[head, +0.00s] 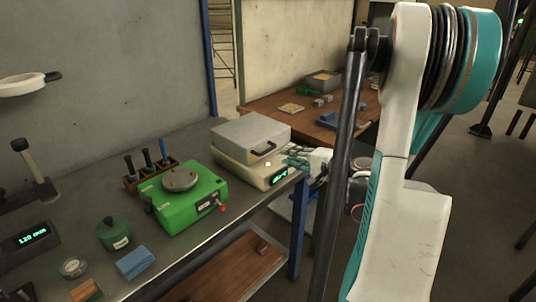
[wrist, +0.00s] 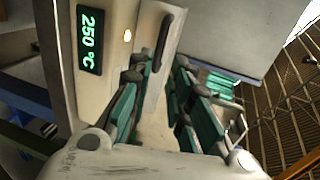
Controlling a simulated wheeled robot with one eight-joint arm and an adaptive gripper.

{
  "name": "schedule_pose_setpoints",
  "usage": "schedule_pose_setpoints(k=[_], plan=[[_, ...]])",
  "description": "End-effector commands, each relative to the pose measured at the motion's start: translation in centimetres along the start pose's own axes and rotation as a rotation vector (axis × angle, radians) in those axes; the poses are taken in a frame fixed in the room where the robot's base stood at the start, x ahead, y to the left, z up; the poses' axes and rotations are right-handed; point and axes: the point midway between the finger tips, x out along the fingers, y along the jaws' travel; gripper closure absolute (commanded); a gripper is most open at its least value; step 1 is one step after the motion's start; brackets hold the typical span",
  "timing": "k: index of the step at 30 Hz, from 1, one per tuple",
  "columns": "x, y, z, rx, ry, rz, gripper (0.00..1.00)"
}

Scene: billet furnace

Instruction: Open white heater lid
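The white heater (head: 236,172) stands at the right end of the grey workbench, with its grey lid (head: 245,133) lying flat on top. A dark handle (head: 264,149) is on the lid's front edge. My gripper (head: 293,160) is beside the heater's right front corner. In the wrist view, its teal-padded fingers (wrist: 160,78) are apart with an empty gap. The handle (wrist: 169,42) is just beyond the fingertips, nearer the left finger, and seems not to be gripped. The heater's display (wrist: 89,40) reads 250 °C beside a lit round lamp.
A green device (head: 187,200) with a round plate stands left of the heater, near a tool rack (head: 152,177). A green pot (head: 114,233) and blue block (head: 135,262) are nearer. A wooden table (head: 285,115) stands behind. My arm hides the right side.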

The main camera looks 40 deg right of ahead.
Motion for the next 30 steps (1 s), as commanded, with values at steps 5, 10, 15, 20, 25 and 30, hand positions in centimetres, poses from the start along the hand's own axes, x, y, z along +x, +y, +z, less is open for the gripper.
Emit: schedule_pose_setpoints(k=[5,10,15,20,25,30], plan=[[3.8,0.3,0.1,-0.002,-0.004,0.001,0.81],[7.1,0.3,0.1,-0.001,-0.004,0.002,0.81],[9.4,0.2,0.0,-0.001,-0.001,0.001,0.81],[10.6,0.1,0.1,-0.001,-0.001,0.001,0.81],[10.9,0.1,0.0,0.000,0.000,0.001,0.81],[10.9,0.1,0.0,0.000,0.000,0.001,0.81]])
